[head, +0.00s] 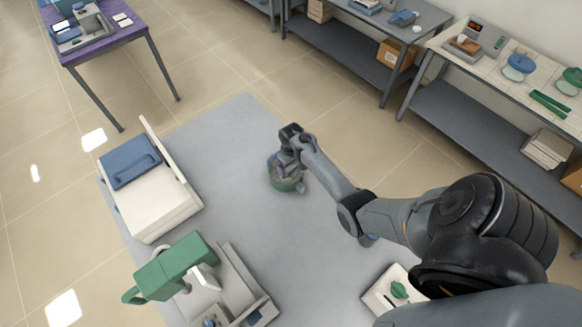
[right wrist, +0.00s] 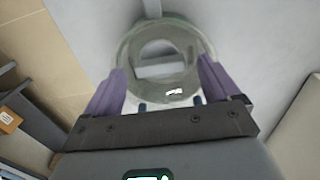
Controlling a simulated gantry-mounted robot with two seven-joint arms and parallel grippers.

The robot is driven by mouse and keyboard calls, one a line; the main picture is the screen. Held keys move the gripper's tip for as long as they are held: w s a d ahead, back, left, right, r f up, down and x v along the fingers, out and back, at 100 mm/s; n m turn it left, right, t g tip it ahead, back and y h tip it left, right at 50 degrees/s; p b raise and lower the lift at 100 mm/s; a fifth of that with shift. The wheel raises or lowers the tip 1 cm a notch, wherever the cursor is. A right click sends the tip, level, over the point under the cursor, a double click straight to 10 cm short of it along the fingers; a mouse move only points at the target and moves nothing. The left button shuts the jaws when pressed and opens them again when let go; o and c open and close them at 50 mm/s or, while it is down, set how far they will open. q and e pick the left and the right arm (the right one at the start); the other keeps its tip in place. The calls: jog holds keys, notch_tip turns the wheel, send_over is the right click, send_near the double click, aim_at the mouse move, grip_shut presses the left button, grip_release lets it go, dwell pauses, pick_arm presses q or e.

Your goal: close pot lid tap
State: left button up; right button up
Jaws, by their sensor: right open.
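A round greenish pot (head: 288,185) stands on the grey table, partly hidden by my right gripper (head: 287,158), which is just above it. In the right wrist view the pot (right wrist: 190,34) shows from above as a clear round rim, with a pale ring and a light bar across its middle. My right gripper's purple fingers (right wrist: 163,75) are spread apart, one on each side of the near part of the pot. I cannot tell whether they touch it. Whether a lid sits on the pot is unclear. My left gripper is not in view.
A white box with a blue top (head: 130,163) and a green-headed device (head: 172,268) stand on the table's left. A white pad with a green piece (head: 399,290) lies near my right arm. The table's grey middle (head: 235,190) is clear. Side benches (head: 480,110) stand beyond.

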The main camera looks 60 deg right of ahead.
jog(key=shift+f, duration=0.6)
jog(key=shift+c, duration=0.3)
jog(key=c, duration=1)
